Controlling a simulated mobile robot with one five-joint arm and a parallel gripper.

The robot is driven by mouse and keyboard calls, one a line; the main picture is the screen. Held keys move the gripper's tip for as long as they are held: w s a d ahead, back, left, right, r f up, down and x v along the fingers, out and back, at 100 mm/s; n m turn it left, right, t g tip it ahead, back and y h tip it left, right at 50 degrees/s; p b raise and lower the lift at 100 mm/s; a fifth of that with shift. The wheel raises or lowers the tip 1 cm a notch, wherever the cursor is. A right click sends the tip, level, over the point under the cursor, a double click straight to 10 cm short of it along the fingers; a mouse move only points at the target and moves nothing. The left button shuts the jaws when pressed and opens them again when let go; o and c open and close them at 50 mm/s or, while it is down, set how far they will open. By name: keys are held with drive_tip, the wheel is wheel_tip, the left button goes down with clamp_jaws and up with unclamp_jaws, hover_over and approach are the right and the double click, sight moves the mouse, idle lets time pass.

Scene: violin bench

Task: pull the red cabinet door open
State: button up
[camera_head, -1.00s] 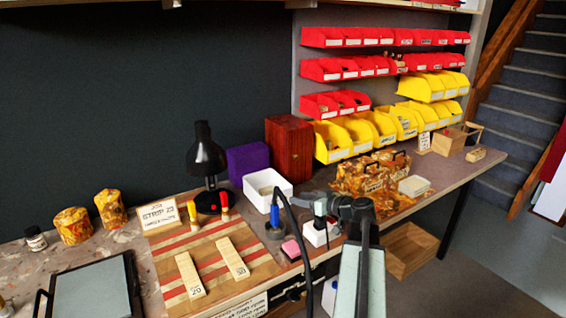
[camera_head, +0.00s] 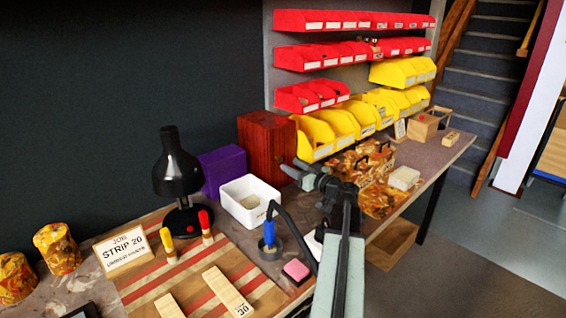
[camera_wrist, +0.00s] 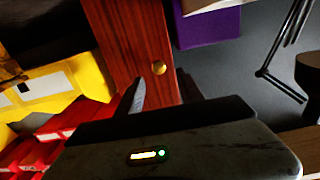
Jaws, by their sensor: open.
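The red cabinet (camera_head: 268,145) stands at the back of the bench, between the purple box and the yellow bins. In the wrist view its red door (camera_wrist: 128,38) shows with a round brass knob (camera_wrist: 159,68); I see no gap at the door. My gripper (camera_head: 298,172) is just in front of the cabinet's lower right in the head view. In the wrist view my gripper (camera_wrist: 163,92) is open, its two dark fingers pointing at the red door, with the knob between and beyond their tips. Nothing is between the fingers, and they look apart from the knob.
A purple box (camera_head: 223,170) and a white bin (camera_head: 250,202) stand left of my gripper. Yellow bins (camera_head: 315,135) are close on the right of the cabinet. A black lamp (camera_head: 178,170) and a blue-handled tool (camera_head: 269,233) stand further left and nearer.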

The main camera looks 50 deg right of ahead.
sight(281, 160)
drive_tip(key=w, duration=0.5)
drive_tip(key=shift+d, duration=0.2)
clamp_jaws()
idle(1.1)
